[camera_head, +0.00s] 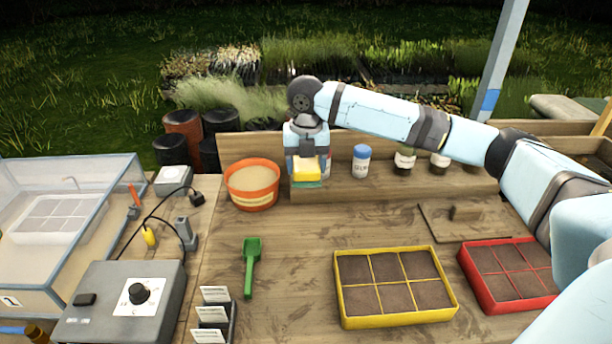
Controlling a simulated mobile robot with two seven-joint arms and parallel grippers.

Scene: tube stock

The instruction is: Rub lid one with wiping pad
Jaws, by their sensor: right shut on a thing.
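My right gripper (306,151) is shut on the wiping pad (306,172), a yellow block with a green underside. It holds the pad at the back of the bench, by the low wooden shelf; whether the pad touches the shelf I cannot tell. A clear, box-shaped lid (75,172) stands at the left with a white tag marked 1 near its front corner; I take it as lid one. The pad is well to the right of this lid and apart from it. My left gripper is not in view.
An orange pot (253,203) stands just left of the pad. A blue-capped white bottle (361,162) and dark jars stand right of it. A grey control box (130,302) with cables, a green scoop (251,265), a yellow tray (400,318) and a red tray (510,306) occupy the bench.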

